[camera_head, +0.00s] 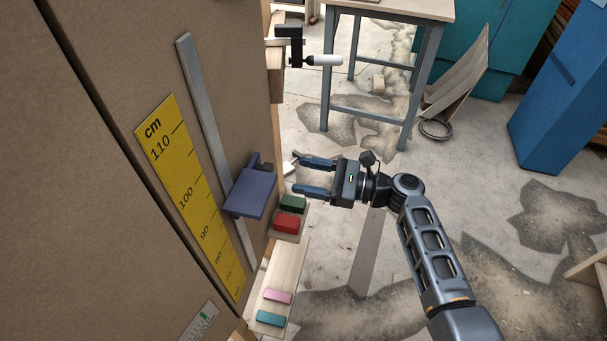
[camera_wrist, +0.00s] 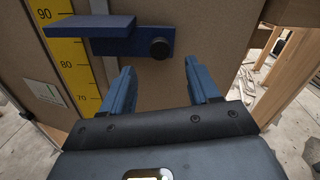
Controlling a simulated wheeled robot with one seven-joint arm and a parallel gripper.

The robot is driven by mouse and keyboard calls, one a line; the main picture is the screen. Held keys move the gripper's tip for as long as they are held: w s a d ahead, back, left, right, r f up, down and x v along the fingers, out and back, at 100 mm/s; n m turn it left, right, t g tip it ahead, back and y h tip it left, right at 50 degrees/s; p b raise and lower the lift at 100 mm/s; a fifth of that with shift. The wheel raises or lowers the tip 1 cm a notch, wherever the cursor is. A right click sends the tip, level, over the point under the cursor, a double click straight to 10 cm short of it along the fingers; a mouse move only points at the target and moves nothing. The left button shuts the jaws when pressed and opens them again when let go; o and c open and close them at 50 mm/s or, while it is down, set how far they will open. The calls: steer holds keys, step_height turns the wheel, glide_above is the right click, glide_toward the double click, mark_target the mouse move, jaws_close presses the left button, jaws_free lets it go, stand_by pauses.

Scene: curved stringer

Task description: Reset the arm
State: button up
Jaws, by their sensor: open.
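My gripper (camera_head: 313,178) is open, with two blue fingers pointing left toward the brown panel. It also shows in the wrist view (camera_wrist: 162,90), with nothing between its fingers. A blue bracket (camera_head: 250,192) is mounted on a grey metal strip (camera_head: 205,110) on the panel. The gripper is to the right of this bracket in the head view. In the wrist view the bracket (camera_wrist: 98,28) with a dark round knob (camera_wrist: 160,48) lies beyond the fingers. The fingers appear apart from both.
A yellow cm scale (camera_head: 185,185) is on the brown panel (camera_head: 100,60). Green (camera_head: 292,204), red (camera_head: 286,223), pink (camera_head: 277,296) and teal (camera_head: 270,318) blocks lie below the gripper on wooden ledges. A clamp (camera_head: 290,48) is above. A metal-legged table (camera_head: 395,8) stands behind; open floor lies right.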

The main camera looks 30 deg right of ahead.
stand_by(0.3)
steer(key=s+a+f+n+g+h, duration=0.25)
steer(key=s+a+f+h, duration=0.2)
steer(key=s+f, duration=0.55)
steer(key=s+f+n+h, duration=0.2)
steer(key=s+n+h, duration=0.35)
steer(key=s, duration=0.75)
steer(key=s+d+r+n+t+h, duration=0.1)
steer(key=s+r+n+h, duration=0.1)
steer(key=s+r+n, duration=0.7)
steer(key=s+a+r+n+t, duration=0.1)
steer(key=s+r+n, duration=0.2)
steer(key=r, duration=0.4)
steer(key=s+a+r+n+t, duration=0.1)
steer(key=s+r+n+t, duration=0.1)
steer(key=s+r+n, duration=0.2)
step_height(320, 180, up, 4)
steer(key=shift+s+f+n, duration=0.25)
steer(key=shift+n, duration=0.15)
steer(key=shift+c, duration=0.3)
